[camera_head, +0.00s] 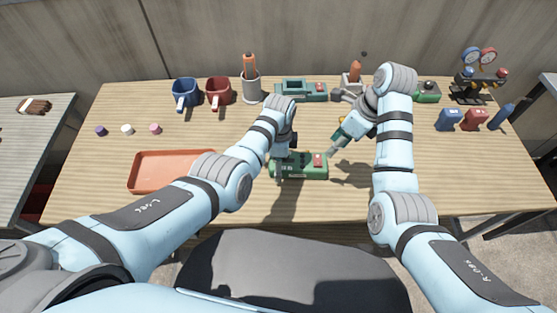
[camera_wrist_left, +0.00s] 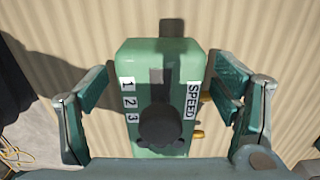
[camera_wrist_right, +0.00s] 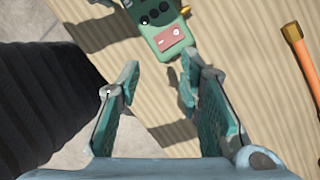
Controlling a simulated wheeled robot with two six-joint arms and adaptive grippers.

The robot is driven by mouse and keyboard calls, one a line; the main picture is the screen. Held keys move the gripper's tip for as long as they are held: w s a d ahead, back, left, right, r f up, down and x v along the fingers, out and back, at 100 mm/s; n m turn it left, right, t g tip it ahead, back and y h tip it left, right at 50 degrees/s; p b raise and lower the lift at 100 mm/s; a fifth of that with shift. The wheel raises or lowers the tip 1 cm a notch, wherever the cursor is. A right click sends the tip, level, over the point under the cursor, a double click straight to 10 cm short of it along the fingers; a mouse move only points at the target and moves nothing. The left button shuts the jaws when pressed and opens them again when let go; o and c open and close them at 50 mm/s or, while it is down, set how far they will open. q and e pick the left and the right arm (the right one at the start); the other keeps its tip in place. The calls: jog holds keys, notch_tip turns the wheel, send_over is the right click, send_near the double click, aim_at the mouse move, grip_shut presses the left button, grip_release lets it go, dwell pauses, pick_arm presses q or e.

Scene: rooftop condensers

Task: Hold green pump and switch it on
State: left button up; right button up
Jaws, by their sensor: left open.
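The green pump (camera_head: 312,172) lies on the wooden table in front of me. The left wrist view shows its end with a dark round knob (camera_wrist_left: 163,125), the numbers 1, 2, 3 and the word SPEED. The right wrist view shows a pinkish-red panel (camera_wrist_right: 174,38) with a small light switch on its other end. My left gripper (camera_head: 286,146) is over the pump's left part. Its open fingers (camera_wrist_left: 163,85) stand on either side of the body, with gaps visible. My right gripper (camera_head: 340,140) is open and empty, beside the pump's right end.
An orange tray (camera_head: 170,188) lies left of the pump. A gauge set (camera_head: 480,75) stands back right. The table's front edge is near the pump.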

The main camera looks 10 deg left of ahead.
pick_arm(q)
jog(key=c, duration=1.8)
pick_arm(e)
jog(key=shift+c, duration=0.4)
jog(key=shift+w+r, duration=0.15)
jog(key=shift+r, duration=0.1)
jog(key=c, duration=0.3)
jog(key=shift+n+t, duration=0.4)
jog(key=shift+n, duration=0.4)
jog(key=w+r, duration=0.1)
jog(key=r, duration=0.2)
jog(key=w+r, duration=0.1)
jog(key=shift+w+a+r, duration=0.2)
jog(key=shift+w, duration=0.15)
grip_shut()
jog(key=m, duration=1)
jog(key=m+g, duration=0.1)
jog(key=m, duration=0.9)
jog(key=s+a+r+m+g, duration=0.1)
jog(key=m, duration=0.9)
jog(key=shift+m, duration=0.4)
